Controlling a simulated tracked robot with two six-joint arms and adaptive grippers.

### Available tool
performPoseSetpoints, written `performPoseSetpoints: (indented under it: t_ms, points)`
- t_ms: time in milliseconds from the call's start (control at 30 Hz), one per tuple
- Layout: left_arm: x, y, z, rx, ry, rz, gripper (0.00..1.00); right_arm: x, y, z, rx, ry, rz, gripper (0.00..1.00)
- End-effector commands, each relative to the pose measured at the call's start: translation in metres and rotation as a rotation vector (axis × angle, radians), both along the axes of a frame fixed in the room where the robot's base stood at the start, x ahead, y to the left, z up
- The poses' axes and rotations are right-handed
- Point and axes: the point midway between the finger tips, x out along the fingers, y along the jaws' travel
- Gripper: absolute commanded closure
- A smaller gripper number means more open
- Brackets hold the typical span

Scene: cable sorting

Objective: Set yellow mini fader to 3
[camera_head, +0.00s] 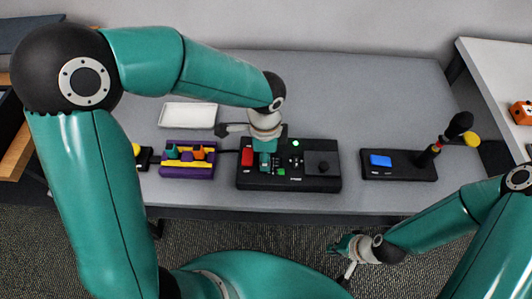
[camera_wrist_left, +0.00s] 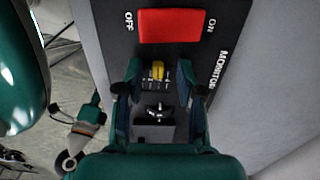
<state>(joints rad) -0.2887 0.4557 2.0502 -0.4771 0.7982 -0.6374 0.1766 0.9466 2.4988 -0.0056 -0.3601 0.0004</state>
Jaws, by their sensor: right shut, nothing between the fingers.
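The yellow mini fader (camera_wrist_left: 158,69) is a small yellow cap on a black console (camera_head: 320,186), below a large red switch (camera_wrist_left: 184,25) in the left wrist view. Small marks beside its slot are too small to read. My left gripper (camera_head: 265,163) points down over the console's left part. In the left wrist view its two teal fingers stand apart, one on each side of the yellow cap; I cannot tell if they touch it. In the head view it hides the fader. My right gripper (camera_head: 343,254) is shut and empty in front of the table.
A purple box (camera_head: 187,172) with coloured parts stands left of the console. A black box with a blue button (camera_head: 380,160) and a stick stands to the right. A white tray (camera_head: 188,115) lies behind. The table's (camera_head: 370,95) back right is clear.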

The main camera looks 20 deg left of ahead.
Motion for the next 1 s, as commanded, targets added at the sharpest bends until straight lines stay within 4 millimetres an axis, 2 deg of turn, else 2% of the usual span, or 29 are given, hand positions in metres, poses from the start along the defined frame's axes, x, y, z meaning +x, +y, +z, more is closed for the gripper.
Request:
performPoseSetpoints:
  t_ms: [167, 267, 700, 833, 1000]
  points:
    - [0.001, 0.000, 0.008, 0.000, -0.003, 0.000, 0.62, 0.000, 0.000, 0.001, 0.000, 0.000, 0.000, 1.00]
    - [0.001, 0.000, 0.021, -0.002, -0.005, 0.001, 0.62, 0.000, 0.000, 0.001, 0.000, 0.000, 0.000, 1.00]
    - [0.001, -0.001, 0.102, -0.001, -0.003, -0.001, 0.62, 0.000, 0.000, 0.000, 0.000, 0.000, 0.000, 1.00]
    - [0.001, -0.001, 0.115, -0.001, -0.001, -0.001, 0.62, 0.000, 0.000, 0.000, 0.000, 0.000, 0.000, 1.00]
    - [0.000, -0.001, 0.119, 0.000, 0.000, -0.001, 0.62, 0.000, 0.000, 0.000, 0.000, 0.000, 0.000, 1.00]
